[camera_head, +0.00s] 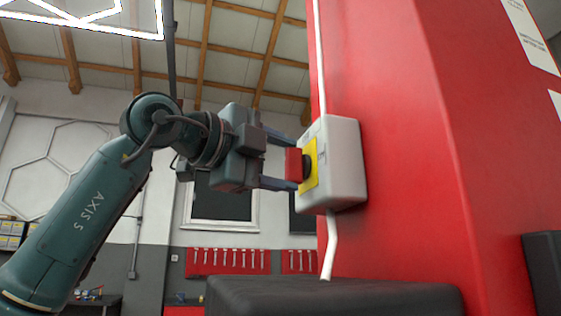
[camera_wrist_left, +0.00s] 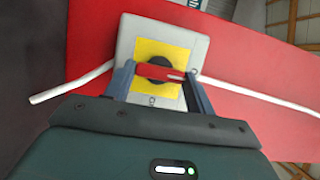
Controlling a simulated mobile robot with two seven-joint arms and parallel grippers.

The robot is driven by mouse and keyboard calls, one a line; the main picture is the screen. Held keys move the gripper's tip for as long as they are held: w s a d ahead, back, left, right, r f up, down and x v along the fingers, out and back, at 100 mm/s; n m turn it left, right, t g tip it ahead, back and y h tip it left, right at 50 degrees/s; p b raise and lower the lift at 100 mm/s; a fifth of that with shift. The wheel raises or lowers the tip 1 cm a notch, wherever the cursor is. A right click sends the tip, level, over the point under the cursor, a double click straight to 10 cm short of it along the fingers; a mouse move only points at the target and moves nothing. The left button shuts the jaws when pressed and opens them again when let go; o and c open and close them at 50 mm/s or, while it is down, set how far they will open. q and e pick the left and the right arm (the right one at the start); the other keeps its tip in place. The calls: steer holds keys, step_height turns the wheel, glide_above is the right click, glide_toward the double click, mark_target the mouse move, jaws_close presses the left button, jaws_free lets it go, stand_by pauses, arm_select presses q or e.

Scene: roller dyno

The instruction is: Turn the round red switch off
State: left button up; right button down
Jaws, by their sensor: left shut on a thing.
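The round red switch (camera_head: 293,163) has a red handle on a black round base and a yellow plate (camera_head: 311,165). It sits on the face of a light grey box (camera_head: 345,165) fixed to a red column. My left gripper (camera_head: 298,163) reaches it from the left, one finger above and one below the handle. In the left wrist view the red handle (camera_wrist_left: 159,72) lies roughly crosswise between the two fingers of the left gripper (camera_wrist_left: 160,78), which is shut on it. A small round mark shows near the plate's lower edge. My right gripper is not in view.
The red column (camera_head: 400,130) fills the right side. A white conduit (camera_head: 331,245) runs above and below the box. A dark padded block (camera_head: 330,297) stands below. Wrenches hang on a red panel (camera_head: 228,262) on the far wall. Open air lies around my left arm.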

arm_select(q)
steer(key=o, duration=1)
steer(key=shift+s+a, duration=0.15)
steer(key=shift+a, duration=0.05)
steer(key=b+v, duration=0.3)
steer(key=v, duration=0.9)
steer(key=shift+s+a, duration=0.2)
steer(key=shift+s, duration=0.1)
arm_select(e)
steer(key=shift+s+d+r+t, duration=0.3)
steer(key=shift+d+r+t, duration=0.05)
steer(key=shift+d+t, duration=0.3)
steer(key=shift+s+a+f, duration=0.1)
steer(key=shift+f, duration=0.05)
arm_select(q)
steer(key=shift+r, duration=0.15)
